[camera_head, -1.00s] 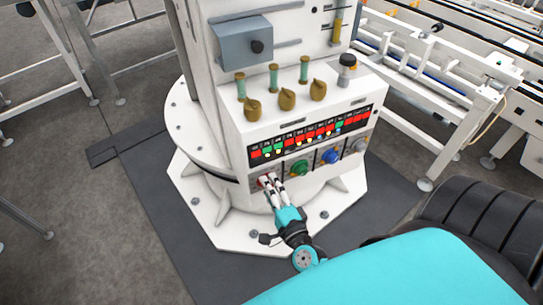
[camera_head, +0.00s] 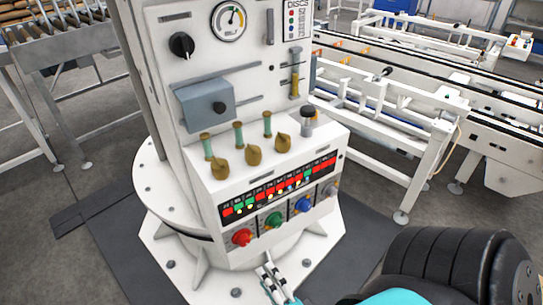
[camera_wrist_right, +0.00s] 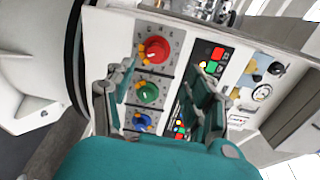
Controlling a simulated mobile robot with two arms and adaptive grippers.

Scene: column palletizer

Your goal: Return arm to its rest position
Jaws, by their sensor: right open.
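My right gripper (camera_head: 268,275) is low in the head view, in front of the white column's control panel and below the row of knobs. Its fingers are apart and nothing shows between them. In the right wrist view the two fingers (camera_wrist_right: 160,103) frame the panel. The red knob (camera_head: 242,237) is now uncovered, just above and left of the gripper and apart from it. It also shows in the right wrist view (camera_wrist_right: 156,49). The green knob (camera_head: 273,220) and blue knob (camera_head: 303,204) sit to its right. My left gripper is not in view.
The white column base (camera_head: 155,235) stands on a dark floor mat (camera_head: 105,250). White conveyor frames (camera_head: 430,150) stand on the right, and a roller conveyor (camera_head: 55,45) on the left. Brown knobs (camera_head: 253,156) and a grey box (camera_head: 207,103) project from the panel.

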